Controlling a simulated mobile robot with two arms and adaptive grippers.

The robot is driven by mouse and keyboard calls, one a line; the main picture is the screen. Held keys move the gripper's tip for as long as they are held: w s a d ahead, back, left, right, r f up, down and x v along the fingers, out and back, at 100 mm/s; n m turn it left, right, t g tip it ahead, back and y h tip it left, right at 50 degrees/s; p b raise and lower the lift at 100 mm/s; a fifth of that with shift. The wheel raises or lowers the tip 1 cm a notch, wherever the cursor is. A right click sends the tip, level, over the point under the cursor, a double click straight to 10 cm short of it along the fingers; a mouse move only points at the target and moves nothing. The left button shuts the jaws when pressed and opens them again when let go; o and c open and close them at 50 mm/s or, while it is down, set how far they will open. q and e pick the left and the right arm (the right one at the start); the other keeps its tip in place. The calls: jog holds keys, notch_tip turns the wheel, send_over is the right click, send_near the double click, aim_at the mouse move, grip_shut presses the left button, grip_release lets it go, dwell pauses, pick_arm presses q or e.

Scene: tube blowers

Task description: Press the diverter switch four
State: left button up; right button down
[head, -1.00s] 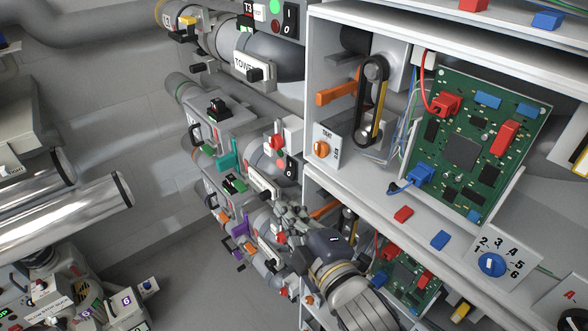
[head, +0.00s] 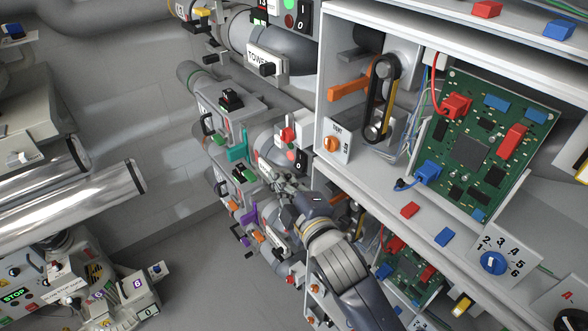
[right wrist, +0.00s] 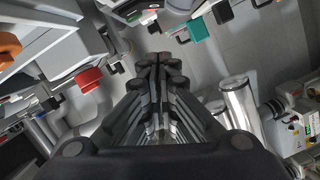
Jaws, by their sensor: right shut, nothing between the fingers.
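I cannot pick out a diverter switch labelled four. A row of grey tube units carries small coloured rockers and levers: a black-and-green one (head: 231,98), a teal lever (head: 238,148), a red button (head: 287,135) and a purple lever (head: 249,215). My right gripper (head: 280,184) is in front of this row, below the red button, shut and empty. In the right wrist view its closed fingers (right wrist: 155,66) point at the units, with a red button (right wrist: 88,80) to the left and a teal part (right wrist: 199,28) above right. My left gripper is not in view.
A white shelf cabinet on the right holds a green circuit board (head: 468,146), a belt drive (head: 381,98) and a blue dial (head: 492,262) numbered 1 to 6. Shiny metal cylinders (head: 75,195) and a control panel (head: 118,292) lie at the left. Grey floor (head: 200,270) is clear between.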

aim_at(300, 161)
jog(key=w, duration=0.1)
jog(key=w+d+f+p, duration=0.1)
jog(key=w+d, duration=0.1)
jog(key=shift+w+d+f+p, duration=0.15)
jog(key=shift+w+f+p, duration=0.15)
jog(key=shift+w+f, duration=0.1)
jog(key=shift+w+d+f+n+b, duration=0.2)
jog(key=shift+d+f+n+b, duration=0.15)
jog(key=shift+n, duration=0.35)
